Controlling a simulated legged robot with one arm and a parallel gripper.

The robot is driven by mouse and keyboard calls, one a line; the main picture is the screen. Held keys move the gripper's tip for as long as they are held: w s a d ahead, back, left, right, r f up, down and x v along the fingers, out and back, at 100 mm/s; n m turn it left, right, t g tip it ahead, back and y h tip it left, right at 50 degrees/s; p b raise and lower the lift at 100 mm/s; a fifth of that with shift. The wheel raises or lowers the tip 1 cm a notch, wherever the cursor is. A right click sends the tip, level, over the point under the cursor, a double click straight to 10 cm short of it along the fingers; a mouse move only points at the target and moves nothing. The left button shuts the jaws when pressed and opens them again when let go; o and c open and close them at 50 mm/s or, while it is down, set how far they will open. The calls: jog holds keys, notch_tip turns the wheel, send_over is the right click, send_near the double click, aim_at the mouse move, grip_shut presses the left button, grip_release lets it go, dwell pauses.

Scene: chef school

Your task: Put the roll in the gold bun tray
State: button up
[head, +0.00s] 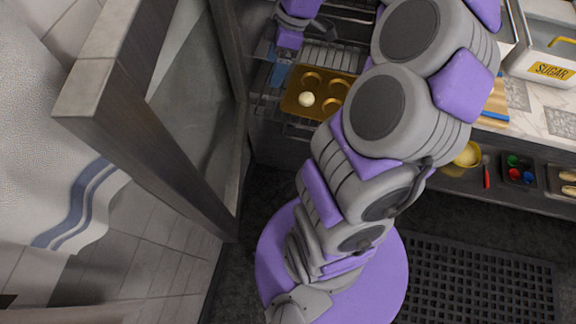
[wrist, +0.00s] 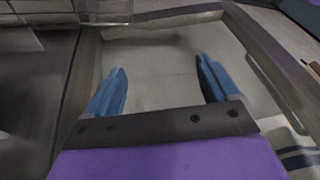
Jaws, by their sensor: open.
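The gold bun tray (head: 290,104) sits on a wire rack in the head view, with several round wells and its right part hidden behind my arm. A pale round roll (head: 306,99) rests at the tray's lower left, apparently in a well. My gripper (head: 282,62) is at the rack, just above and left of the tray in the picture, and partly cut off by my arm. In the wrist view my gripper (wrist: 165,85) has its two blue fingers wide apart with nothing between them. The roll and tray do not show in the wrist view.
An open door with a metal frame (head: 150,150) stands left of the rack, close to my arm.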

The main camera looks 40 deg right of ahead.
jog(key=s+a+r+m+g+h, duration=0.1)
jog(key=s+a+r+m, duration=0.25)
jog(key=s+a, duration=0.6)
jog(key=s+a+m+h, duration=0.1)
jog(key=s+m, duration=0.1)
jog(key=s, duration=0.3)
jog(key=s+a+f+m+g+h, duration=0.1)
jog(key=s+a+m, duration=0.1)
jog(key=s, duration=0.3)
jog(key=s+a+f+m+h, duration=0.1)
jog(key=s+a+m, duration=0.1)
jog(key=s+m, duration=0.2)
jog(key=shift+s, duration=0.85)
